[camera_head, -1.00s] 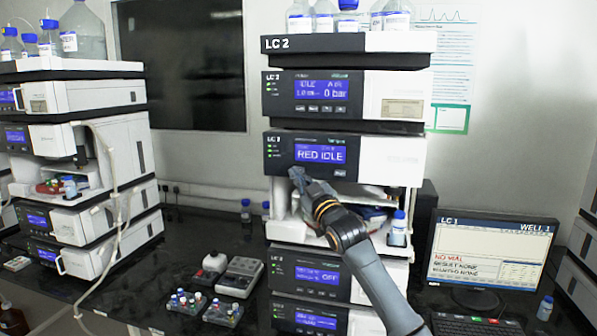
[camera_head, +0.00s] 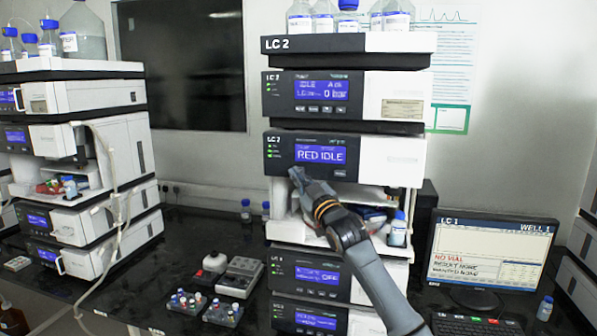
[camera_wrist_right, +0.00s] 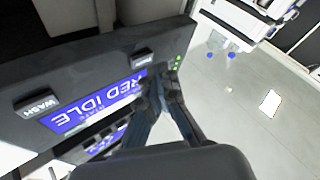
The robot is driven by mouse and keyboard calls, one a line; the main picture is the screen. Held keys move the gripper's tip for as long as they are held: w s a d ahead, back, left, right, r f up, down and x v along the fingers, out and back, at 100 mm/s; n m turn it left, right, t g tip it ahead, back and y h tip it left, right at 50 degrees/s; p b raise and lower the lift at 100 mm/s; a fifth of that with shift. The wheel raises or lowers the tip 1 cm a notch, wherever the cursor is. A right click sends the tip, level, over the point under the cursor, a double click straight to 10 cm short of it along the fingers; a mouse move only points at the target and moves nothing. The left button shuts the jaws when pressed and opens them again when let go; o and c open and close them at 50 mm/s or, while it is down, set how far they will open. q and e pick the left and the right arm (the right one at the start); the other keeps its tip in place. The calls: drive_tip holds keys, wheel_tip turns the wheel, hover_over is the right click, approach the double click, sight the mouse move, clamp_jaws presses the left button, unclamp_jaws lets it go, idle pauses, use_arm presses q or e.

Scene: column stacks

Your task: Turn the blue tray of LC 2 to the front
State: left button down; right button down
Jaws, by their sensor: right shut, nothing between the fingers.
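The LC 2 stack (camera_head: 300,44) stands in the middle. Its sampler module (camera_head: 390,160) has a blue display reading RED IDLE (camera_head: 320,154), with an open bay below. Something blue (camera_head: 374,214) shows inside the bay, partly hidden behind my right arm; I cannot tell how the tray is turned. My right gripper (camera_head: 296,173) is shut and empty at the lower left of the display. In the right wrist view its fingertips (camera_wrist_right: 160,76) are close to the panel, beside a small button (camera_wrist_right: 142,58); I cannot tell whether they touch. The WASH button (camera_wrist_right: 37,104) is farther along the panel.
A blue-capped bottle (camera_head: 398,229) stands at the right of the bay. Small vial racks (camera_head: 222,312) and a grey device (camera_head: 240,277) lie on the dark bench. Another instrument stack (camera_head: 85,97) is at left, a monitor (camera_head: 492,252) at right.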

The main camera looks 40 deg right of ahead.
drive_tip(key=shift+w+d, duration=0.2)
drive_tip(key=shift+w+d, duration=0.25)
drive_tip(key=shift+d, duration=0.1)
idle(0.9)
drive_tip(key=shift+a, duration=0.15)
drive_tip(key=shift+s+a, duration=0.5)
drive_tip(key=shift+s, duration=0.05)
drive_tip(key=shift+s+a+p, duration=0.35)
drive_tip(key=shift+s+a, duration=1.25)
drive_tip(key=shift+a, duration=0.3)
idle(4.0)
